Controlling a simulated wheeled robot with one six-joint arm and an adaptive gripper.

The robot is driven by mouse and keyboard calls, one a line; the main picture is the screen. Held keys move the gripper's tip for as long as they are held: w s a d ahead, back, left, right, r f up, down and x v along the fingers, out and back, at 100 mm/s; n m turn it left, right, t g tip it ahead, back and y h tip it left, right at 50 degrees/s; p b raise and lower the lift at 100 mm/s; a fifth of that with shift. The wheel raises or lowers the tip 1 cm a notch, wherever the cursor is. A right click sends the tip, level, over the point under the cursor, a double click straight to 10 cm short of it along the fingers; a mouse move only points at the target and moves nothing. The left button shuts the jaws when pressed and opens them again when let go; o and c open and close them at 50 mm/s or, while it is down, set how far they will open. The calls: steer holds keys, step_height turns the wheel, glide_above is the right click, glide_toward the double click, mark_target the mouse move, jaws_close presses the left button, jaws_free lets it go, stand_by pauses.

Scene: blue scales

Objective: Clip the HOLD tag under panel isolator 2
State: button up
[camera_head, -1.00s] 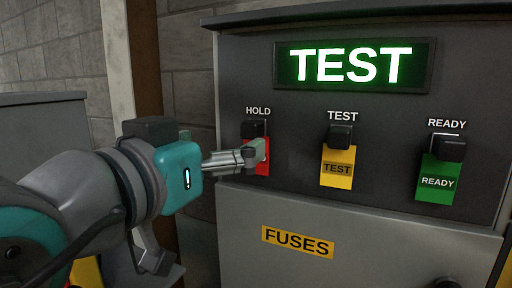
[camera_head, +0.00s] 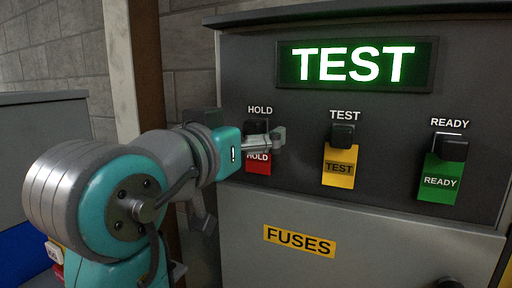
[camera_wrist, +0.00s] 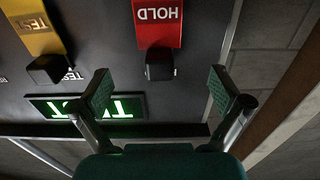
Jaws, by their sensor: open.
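The red HOLD tag (camera_head: 258,166) hangs under the black clip (camera_head: 256,128) below the HOLD label, at the left of the grey panel. In the wrist view, which is upside down, the tag (camera_wrist: 158,24) hangs from the same clip (camera_wrist: 160,66). My gripper (camera_head: 278,139) is in front of the tag's upper part in the head view and hides some of it. In the wrist view my gripper (camera_wrist: 164,92) is open with nothing between its fingers, and the tag and clip are beyond the fingertips. No label reading isolator 2 is visible.
A yellow TEST tag (camera_head: 340,168) and a green READY tag (camera_head: 440,182) hang from clips to the right. A lit green TEST display (camera_head: 354,64) is above. A FUSES label (camera_head: 299,241) is on the lower panel. A post (camera_head: 132,70) stands left of the panel.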

mark_target(250, 131)
steer(key=shift+x, duration=1)
jaws_close()
stand_by(0.5)
steer(key=shift+s, duration=0.1)
steer(key=shift+v, duration=2.9)
